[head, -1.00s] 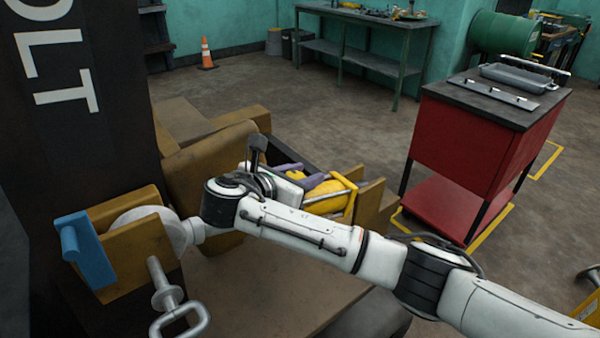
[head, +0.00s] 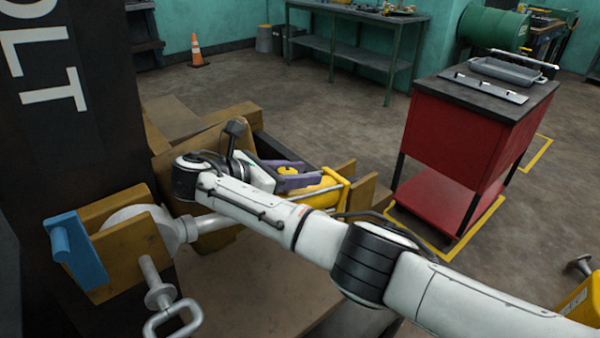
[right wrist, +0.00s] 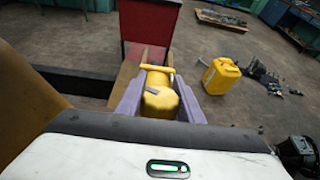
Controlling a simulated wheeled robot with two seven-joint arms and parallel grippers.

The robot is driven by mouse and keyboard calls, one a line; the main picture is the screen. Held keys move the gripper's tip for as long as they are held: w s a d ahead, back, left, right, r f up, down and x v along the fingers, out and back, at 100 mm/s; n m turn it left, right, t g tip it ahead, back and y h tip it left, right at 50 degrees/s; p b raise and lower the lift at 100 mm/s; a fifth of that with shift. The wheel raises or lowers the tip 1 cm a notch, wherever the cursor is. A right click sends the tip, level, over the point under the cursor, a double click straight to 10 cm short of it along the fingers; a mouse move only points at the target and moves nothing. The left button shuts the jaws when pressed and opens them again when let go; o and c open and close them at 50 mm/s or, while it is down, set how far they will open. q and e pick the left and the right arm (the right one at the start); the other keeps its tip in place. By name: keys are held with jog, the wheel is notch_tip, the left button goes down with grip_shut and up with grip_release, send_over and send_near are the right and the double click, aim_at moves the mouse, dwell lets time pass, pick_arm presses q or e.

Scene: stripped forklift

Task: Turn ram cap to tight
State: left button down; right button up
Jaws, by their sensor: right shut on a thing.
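The yellow ram cap (head: 289,170) sits at the near end of a yellow cylinder (head: 325,191) in a low tan bracket. My right gripper (head: 291,175), with purple fingers, is shut around the cap. In the right wrist view, the lobed cap (right wrist: 160,101) lies between the two purple fingers (right wrist: 160,97), with the yellow cylinder (right wrist: 157,77) beyond it. The fingers cover the cap's sides, and I cannot tell how tight it is. My left gripper is not in view.
A tan bracket with a blue part (head: 75,250) and a metal handle (head: 170,310) stand at the left. A red cart (head: 460,140) stands at the right. A yellow jug (right wrist: 221,76) is on the floor in the right wrist view. Open floor lies behind the bracket.

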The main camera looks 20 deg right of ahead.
jog(key=shift+d, duration=0.1)
jog(key=o, duration=1.1)
jog(key=shift+c, duration=0.2)
notch_tip(320, 180, up, 10)
